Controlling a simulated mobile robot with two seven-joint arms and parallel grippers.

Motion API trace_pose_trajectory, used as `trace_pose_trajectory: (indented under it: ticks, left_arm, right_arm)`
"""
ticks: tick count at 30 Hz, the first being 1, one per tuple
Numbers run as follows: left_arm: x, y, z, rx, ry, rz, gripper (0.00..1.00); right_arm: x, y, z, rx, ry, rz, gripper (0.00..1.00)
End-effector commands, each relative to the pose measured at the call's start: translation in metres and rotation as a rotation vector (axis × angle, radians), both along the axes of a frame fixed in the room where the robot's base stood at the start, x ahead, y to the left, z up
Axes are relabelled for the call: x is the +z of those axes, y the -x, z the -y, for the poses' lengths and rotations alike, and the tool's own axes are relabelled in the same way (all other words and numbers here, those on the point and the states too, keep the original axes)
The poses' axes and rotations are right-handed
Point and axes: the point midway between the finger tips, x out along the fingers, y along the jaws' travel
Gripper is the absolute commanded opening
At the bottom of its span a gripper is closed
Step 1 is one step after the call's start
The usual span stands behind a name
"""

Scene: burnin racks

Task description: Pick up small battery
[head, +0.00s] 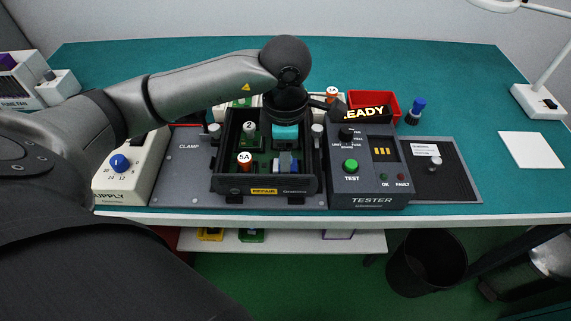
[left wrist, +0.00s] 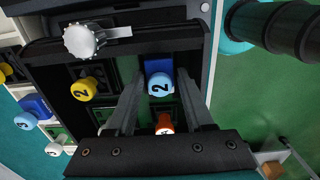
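My left gripper (head: 287,128) reaches down over the black open fixture box (head: 230,186), near its back right part. In the left wrist view my left gripper (left wrist: 161,88) has its two fingers apart. A light blue round cap marked 2 (left wrist: 160,85), on a darker blue block, shows between the fingers; I cannot tell whether they touch it. A teal block (head: 285,132) shows just under the gripper in the head view. I cannot tell which part is the small battery. My right gripper is not in view.
The box also holds a white cap marked 2 (head: 249,127), a 5A part (head: 245,158) and a blue-grey part (head: 288,164). The tester (head: 367,182) stands right, the supply (head: 122,178) left. A red bin (head: 385,101) is behind.

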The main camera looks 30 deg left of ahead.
Motion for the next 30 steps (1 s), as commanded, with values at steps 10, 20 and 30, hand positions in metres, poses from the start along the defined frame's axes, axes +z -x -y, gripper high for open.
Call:
trace_pose_trajectory:
  ticks: [10,20,30]
  left_arm:
    - [0.0005,-0.0001,0.0000,0.000,0.000,0.000,0.11]
    - [0.0008,-0.0003,-0.0001,0.000,0.000,0.001,0.00]
    - [0.0095,-0.0008,-0.0002,0.001,-0.001,0.003,0.00]
  right_arm:
    - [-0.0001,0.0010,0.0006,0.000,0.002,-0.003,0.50]
    - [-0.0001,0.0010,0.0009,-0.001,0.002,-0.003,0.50]
    - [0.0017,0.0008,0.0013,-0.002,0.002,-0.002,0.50]
